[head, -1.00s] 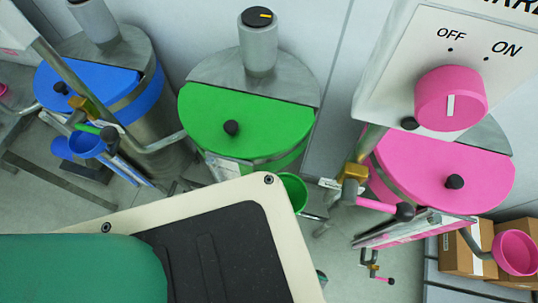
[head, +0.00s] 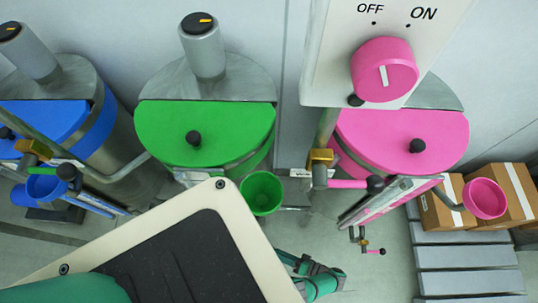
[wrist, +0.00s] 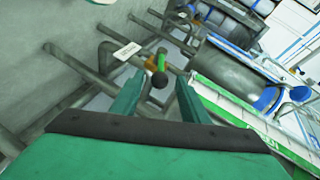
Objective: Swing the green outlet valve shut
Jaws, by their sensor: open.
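The green outlet valve (wrist: 161,63) shows in the wrist view as a short green lever with a dark ball knob, beside a brass body on a grey pipe. The lever points toward me; I cannot tell its exact angle to the pipe. My gripper (wrist: 158,102) is open and empty, its two teal fingers apart, with the knob seen between and beyond the tips. I see no contact. My gripper (head: 318,278) also shows in the head view, low and right of the green drum (head: 205,135). I cannot pick out the green valve lever there.
A green cup (head: 261,193) hangs by the green drum. The pink drum (head: 405,140) with its pink-handled valve (head: 348,183) stands right, the blue drum (head: 45,120) left. A switch box (head: 350,45) is above. Cardboard boxes (head: 510,190) stand at right. Pipes surround the valve.

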